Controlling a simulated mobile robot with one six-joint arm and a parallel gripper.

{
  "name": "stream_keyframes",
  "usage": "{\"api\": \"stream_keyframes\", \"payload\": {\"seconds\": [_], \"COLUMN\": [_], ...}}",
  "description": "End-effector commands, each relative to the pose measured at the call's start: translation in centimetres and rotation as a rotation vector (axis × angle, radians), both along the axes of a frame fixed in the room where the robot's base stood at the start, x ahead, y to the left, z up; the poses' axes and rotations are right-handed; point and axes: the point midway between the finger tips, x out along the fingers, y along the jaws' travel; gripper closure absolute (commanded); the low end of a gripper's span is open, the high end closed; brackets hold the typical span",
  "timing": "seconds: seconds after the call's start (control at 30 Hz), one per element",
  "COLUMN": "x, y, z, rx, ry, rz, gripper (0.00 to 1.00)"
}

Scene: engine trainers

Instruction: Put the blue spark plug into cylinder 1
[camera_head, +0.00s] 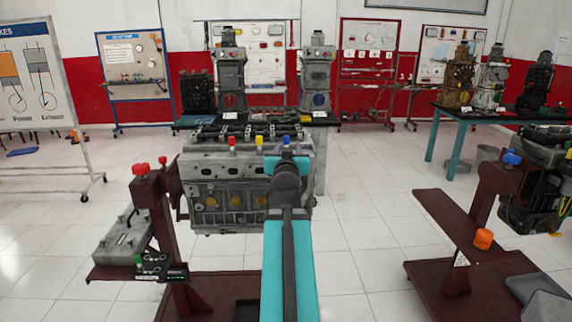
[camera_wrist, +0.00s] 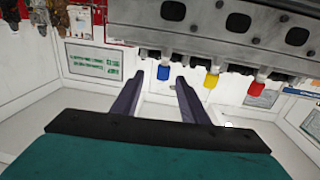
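The blue spark plug (camera_head: 283,141) stands at the upper edge of the grey engine block (camera_head: 215,170), to the right of a yellow plug (camera_head: 259,141) and a red plug (camera_head: 232,141). In the wrist view the blue plug (camera_wrist: 163,73) shows between and beyond my fingertips, with a pale body against the engine. My gripper (camera_wrist: 160,77) is open and empty. In the head view it (camera_head: 285,154) is just below the blue plug, and my arm hides part of the block. Which opening is cylinder 1 cannot be told.
A maroon stand (camera_head: 155,220) is on the left, another (camera_head: 470,240) on the right.

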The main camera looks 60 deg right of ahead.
Motion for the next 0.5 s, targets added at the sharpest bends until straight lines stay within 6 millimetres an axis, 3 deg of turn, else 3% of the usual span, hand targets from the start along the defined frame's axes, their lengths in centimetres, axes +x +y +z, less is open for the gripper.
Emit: {"api": "stream_keyframes", "payload": {"seconds": [0.5], "x": [-0.1], "y": [1.3], "z": [-0.4], "rx": [-0.001], "ry": [0.003], "rz": [0.023], "gripper": [0.60]}}
